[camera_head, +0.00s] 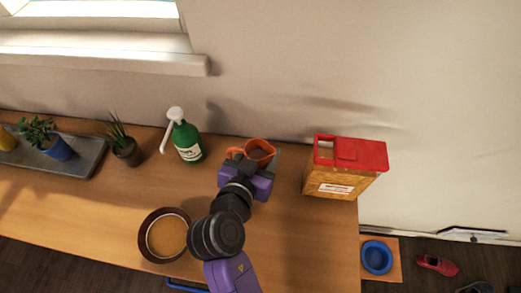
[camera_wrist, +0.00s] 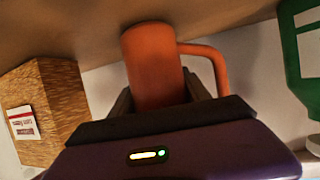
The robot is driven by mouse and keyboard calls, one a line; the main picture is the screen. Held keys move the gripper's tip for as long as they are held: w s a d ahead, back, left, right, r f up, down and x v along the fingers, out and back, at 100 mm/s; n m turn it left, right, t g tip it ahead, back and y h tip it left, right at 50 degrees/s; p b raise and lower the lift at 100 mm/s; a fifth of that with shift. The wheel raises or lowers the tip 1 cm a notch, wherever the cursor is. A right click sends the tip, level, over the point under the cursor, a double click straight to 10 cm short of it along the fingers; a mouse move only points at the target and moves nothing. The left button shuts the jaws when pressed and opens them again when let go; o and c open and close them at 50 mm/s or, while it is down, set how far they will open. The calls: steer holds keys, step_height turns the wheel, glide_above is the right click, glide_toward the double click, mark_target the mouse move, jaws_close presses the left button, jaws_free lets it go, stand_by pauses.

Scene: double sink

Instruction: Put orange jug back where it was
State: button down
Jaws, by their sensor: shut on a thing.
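The orange jug (camera_head: 259,149) is near the back of the wooden counter, between the green pump bottle and the box with the red lid. In the wrist view the orange jug (camera_wrist: 153,62) is between the two fingers, with its handle to the right. My gripper (camera_head: 251,172) is shut on the jug. In the wrist view my gripper (camera_wrist: 160,98) has a dark finger on each side of the jug's body. The jug's far end appears at or very near the counter surface, but I cannot tell whether it touches.
A green pump bottle (camera_head: 188,141) stands left of the jug, and a red-lidded box (camera_head: 342,182) stands right near the counter's edge. A brown bowl (camera_head: 144,237) is at the front. Potted plants (camera_head: 126,150) and a grey tray (camera_head: 92,167) are farther left.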

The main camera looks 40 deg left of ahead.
steer(key=c, duration=0.5)
jaws_free()
steer(key=shift+f, duration=0.1)
steer(key=shift+r, duration=0.25)
steer(key=b+v, duration=0.1)
steer(key=v, duration=1.1)
steer(key=shift+f, duration=0.15)
